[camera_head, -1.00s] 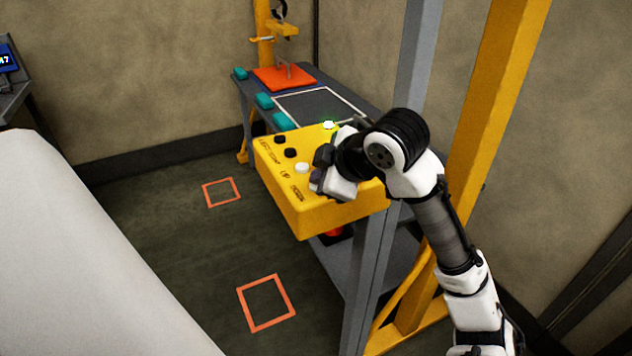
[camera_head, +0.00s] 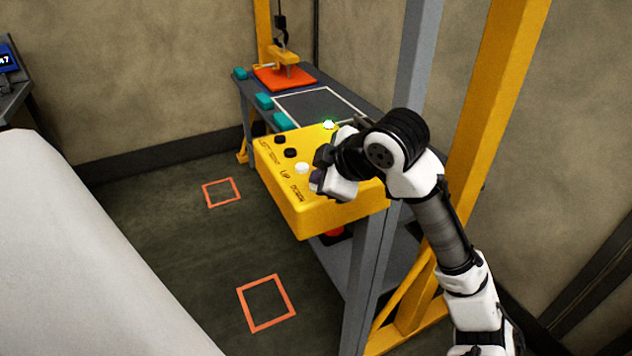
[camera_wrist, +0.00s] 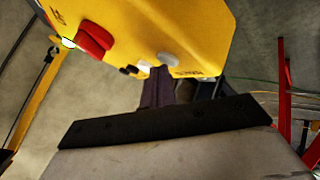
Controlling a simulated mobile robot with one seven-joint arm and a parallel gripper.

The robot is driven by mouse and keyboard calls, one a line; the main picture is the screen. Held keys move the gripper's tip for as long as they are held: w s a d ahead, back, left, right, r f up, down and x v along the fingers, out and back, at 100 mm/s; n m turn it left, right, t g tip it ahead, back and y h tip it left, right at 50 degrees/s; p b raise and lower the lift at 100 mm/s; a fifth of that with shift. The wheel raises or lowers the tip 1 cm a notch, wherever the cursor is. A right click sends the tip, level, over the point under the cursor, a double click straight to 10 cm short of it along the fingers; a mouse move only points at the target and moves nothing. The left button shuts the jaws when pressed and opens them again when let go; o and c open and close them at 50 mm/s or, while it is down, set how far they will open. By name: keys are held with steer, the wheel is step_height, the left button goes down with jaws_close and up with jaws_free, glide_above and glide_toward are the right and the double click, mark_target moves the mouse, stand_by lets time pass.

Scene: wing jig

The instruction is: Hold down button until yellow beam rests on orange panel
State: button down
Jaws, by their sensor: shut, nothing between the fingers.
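The yellow beam (camera_head: 284,56) hangs from a hook and cable at the back of the table, low over the orange panel (camera_head: 268,78). I cannot tell whether it touches the panel. The yellow button box (camera_head: 330,215) has black and white buttons labelled LEFT, RIGHT, UP and DOWN. A white button (camera_head: 302,168) shows beside UP. My gripper (camera_head: 316,179) is shut and empty, at the button spot beside DOWN, which it mostly hides. In the wrist view, my dark fingertips (camera_wrist: 157,76) are close against the box's button face (camera_wrist: 190,40); exact contact is hidden.
A grey table (camera_head: 243,88) carries teal blocks (camera_head: 264,101) and a white outlined square (camera_head: 320,104). A grey post (camera_head: 415,70) and a yellow post (camera_head: 500,100) stand beside my arm. Orange squares (camera_head: 266,303) mark the open floor.

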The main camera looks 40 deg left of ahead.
steer(key=shift+r, duration=0.1)
steer(key=shift+r+p, duration=0.75)
steer(key=shift+p, duration=0.05)
steer(key=shift+r+p, duration=2.15)
steer(key=shift+r, duration=0.35)
